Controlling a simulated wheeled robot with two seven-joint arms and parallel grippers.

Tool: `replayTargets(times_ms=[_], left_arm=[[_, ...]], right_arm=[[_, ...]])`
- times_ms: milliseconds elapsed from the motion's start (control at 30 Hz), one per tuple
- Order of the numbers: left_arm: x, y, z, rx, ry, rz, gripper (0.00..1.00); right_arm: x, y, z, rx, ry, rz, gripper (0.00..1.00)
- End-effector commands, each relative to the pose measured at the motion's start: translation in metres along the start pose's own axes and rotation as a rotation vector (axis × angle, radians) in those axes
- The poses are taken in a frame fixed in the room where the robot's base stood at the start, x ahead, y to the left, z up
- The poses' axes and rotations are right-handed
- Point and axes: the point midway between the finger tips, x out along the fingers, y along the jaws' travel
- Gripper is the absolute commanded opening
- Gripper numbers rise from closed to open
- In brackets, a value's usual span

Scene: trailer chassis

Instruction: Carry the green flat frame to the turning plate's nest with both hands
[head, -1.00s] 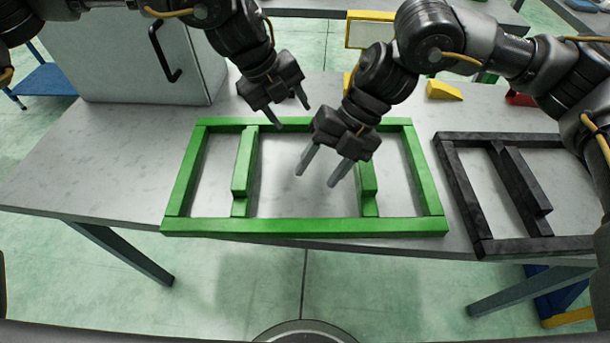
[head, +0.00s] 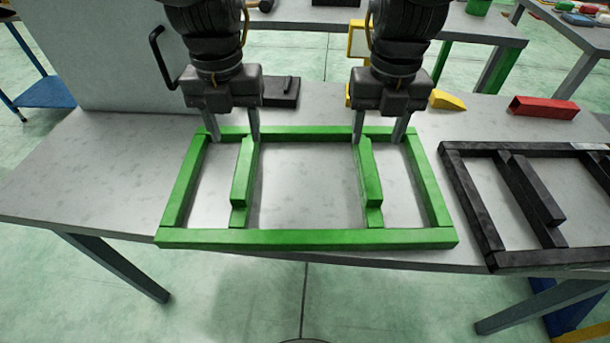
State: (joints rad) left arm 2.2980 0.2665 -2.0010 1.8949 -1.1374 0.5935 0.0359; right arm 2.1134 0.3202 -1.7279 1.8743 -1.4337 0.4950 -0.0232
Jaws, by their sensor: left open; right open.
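The green flat frame (head: 305,239) lies flat on the grey table, with two inner crossbars that each carry a raised green block. My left gripper (head: 233,139) is open and points down above the frame's far bar, near the left crossbar's far end. My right gripper (head: 378,140) is open and points down at the far bar, near the right crossbar's far end. Both grippers are empty; whether the fingertips touch the frame I cannot tell. I cannot make out the turning plate or its nest in this view.
A black frame (head: 515,258) lies on the table (head: 90,160) to the right. A grey cabinet with a black handle (head: 165,55) stands at the back left. A dark block (head: 281,92), a yellow wedge (head: 447,100) and a red bar (head: 543,107) lie along the back. The table's left part is clear.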

Motion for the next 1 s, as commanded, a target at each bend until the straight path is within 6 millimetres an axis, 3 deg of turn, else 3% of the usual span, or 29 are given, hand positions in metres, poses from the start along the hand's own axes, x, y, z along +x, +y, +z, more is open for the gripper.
replayTargets(times_ms=[167, 600, 800, 1000], left_arm=[[0.015, 0.0, 0.0, 0.002, 0.003, 0.002, 0.53], [0.087, 0.0, -0.001, 0.001, 0.003, 0.001, 0.53], [0.104, 0.0, 0.0, 0.001, 0.001, 0.0, 0.53], [0.108, 0.0, 0.0, 0.0, 0.001, 0.0, 0.53]], right_arm=[[0.015, -0.001, 0.0, -0.001, 0.003, -0.002, 0.53], [0.087, 0.0, -0.001, 0.0, 0.005, -0.001, 0.53], [0.104, 0.0, -0.001, 0.0, 0.003, -0.001, 0.53], [0.108, 0.0, -0.001, 0.0, 0.001, 0.0, 0.53]])
